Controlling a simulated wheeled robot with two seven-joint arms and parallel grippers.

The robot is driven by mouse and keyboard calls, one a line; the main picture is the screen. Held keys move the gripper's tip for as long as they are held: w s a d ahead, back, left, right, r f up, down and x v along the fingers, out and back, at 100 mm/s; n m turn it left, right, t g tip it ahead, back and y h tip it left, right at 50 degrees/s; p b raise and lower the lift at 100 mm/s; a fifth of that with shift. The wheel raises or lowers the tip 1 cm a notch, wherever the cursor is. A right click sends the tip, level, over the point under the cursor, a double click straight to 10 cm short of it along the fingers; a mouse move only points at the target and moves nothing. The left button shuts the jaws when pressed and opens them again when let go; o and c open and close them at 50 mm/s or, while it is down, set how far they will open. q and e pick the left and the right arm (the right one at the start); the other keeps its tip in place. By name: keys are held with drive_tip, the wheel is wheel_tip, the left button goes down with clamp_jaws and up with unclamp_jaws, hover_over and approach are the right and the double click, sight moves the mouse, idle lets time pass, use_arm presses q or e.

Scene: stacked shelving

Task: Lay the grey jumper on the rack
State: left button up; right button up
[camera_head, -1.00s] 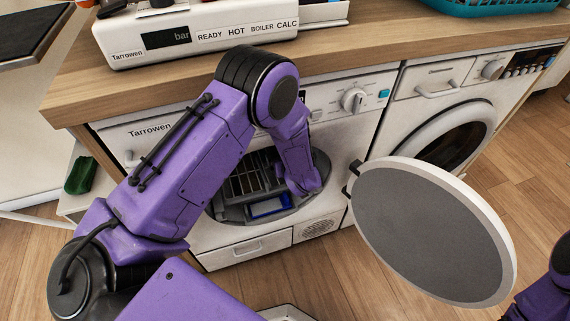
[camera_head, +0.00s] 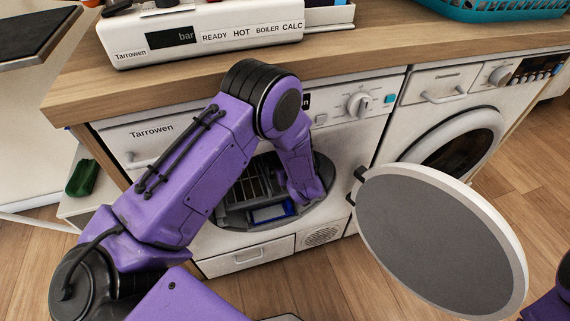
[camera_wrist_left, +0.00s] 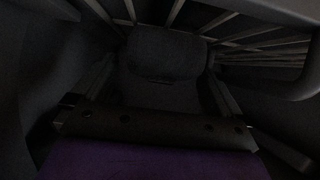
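The grey jumper (camera_wrist_left: 165,58) shows as a dark, rounded, folded bundle in the left wrist view. It fills the space between the two fingers of my left gripper (camera_wrist_left: 162,88) and appears to touch both. The picture is very dark, so the contact is hard to see. The pale bars of the rack (camera_wrist_left: 250,38) run across the upper right of that view, close beside the jumper. In the head view the rack (camera_head: 254,186) stands inside the open drum. My left forearm reaches into the drum, and the gripper and jumper are hidden there. My right gripper is out of the picture.
The round door (camera_head: 440,240) of the left machine (camera_head: 150,133) hangs open to the right. A blue item (camera_head: 269,213) lies low in the drum opening. A second machine (camera_head: 445,105) stands to the right. A white appliance (camera_head: 205,35) sits on the wooden counter (camera_head: 85,85).

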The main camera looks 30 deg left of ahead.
use_arm(q)
drive_tip(key=p+v, duration=0.2)
drive_tip(key=v, duration=0.8)
drive_tip(key=shift+d+r+p, duration=0.15)
drive_tip(key=shift+d+p, duration=0.05)
drive_tip(key=shift+p, duration=0.2)
drive_tip(key=shift+s, duration=0.15)
